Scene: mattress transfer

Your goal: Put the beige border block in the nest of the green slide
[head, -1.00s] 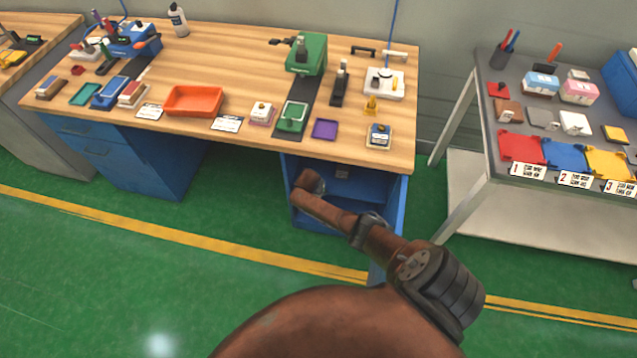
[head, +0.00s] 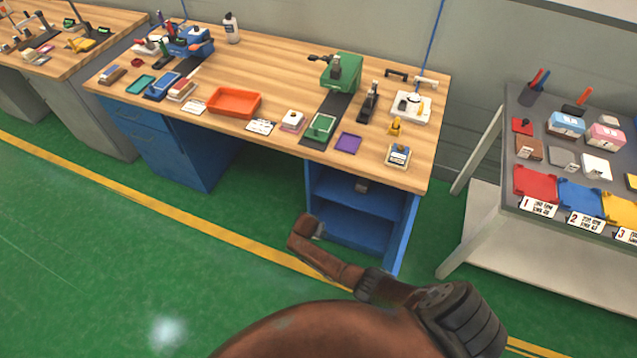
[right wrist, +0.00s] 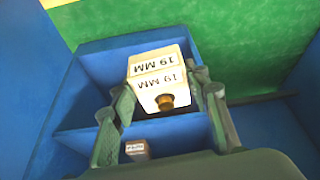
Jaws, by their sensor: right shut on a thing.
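My right gripper (right wrist: 163,108) is shut on a beige block (right wrist: 157,65) with white "19 MM" labels and a brass knob. The block sits between the two fingers, with blue cabinet panels and green floor behind it. Whether this block has a border is hard to tell. The green slide (head: 320,127) lies on a black strip at the bench's front, before a green press (head: 341,72). My left gripper is in neither view.
A purple tray (head: 348,142) and a pink-and-white block (head: 292,120) flank the slide. An orange tray (head: 233,102) is further left. An open blue cabinet (head: 362,208) under the bench holds a small block (head: 361,187). A grey table (head: 512,150) stands at the right.

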